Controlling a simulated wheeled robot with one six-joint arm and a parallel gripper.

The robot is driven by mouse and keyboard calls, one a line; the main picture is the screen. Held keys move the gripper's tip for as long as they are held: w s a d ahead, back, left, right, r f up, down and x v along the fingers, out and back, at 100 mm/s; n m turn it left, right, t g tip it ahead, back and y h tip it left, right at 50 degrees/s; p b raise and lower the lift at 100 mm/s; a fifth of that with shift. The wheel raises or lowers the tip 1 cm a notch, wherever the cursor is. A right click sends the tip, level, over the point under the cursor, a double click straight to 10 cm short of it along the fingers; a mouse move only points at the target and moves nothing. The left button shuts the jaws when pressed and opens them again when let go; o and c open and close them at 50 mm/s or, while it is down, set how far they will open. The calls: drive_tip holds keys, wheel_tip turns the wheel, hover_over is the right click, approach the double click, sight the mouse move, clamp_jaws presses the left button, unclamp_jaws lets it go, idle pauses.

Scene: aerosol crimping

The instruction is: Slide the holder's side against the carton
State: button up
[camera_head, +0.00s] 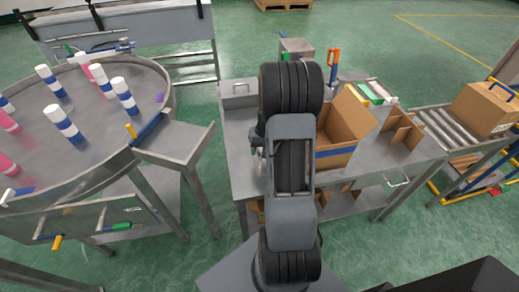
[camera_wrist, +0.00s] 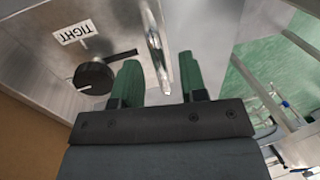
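The open brown carton (camera_head: 345,118) stands on the metal table, right of my arm in the head view, with a blue band low on its side. In the wrist view, a brown cardboard surface (camera_wrist: 28,140), seemingly the carton, shows at the lower left. A metal plate (camera_wrist: 105,20), seemingly part of the holder, carries a black knob (camera_wrist: 92,76) and a "TIGHT" label (camera_wrist: 74,32). A shiny upright metal bar (camera_wrist: 157,50) rises between the green fingers of my gripper (camera_wrist: 158,82). The fingers are apart, with gaps beside the bar. The head view hides the gripper and holder.
Cardboard dividers (camera_head: 402,135) stand right of the carton on the table (camera_head: 385,155). A roller conveyor (camera_head: 440,128) with a closed box (camera_head: 484,108) is further right. A round table (camera_head: 80,145) with several cans is at the left. The table's left end shows bare metal.

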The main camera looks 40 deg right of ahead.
drive_tip(key=shift+c, duration=0.3)
clamp_jaws()
idle(0.3)
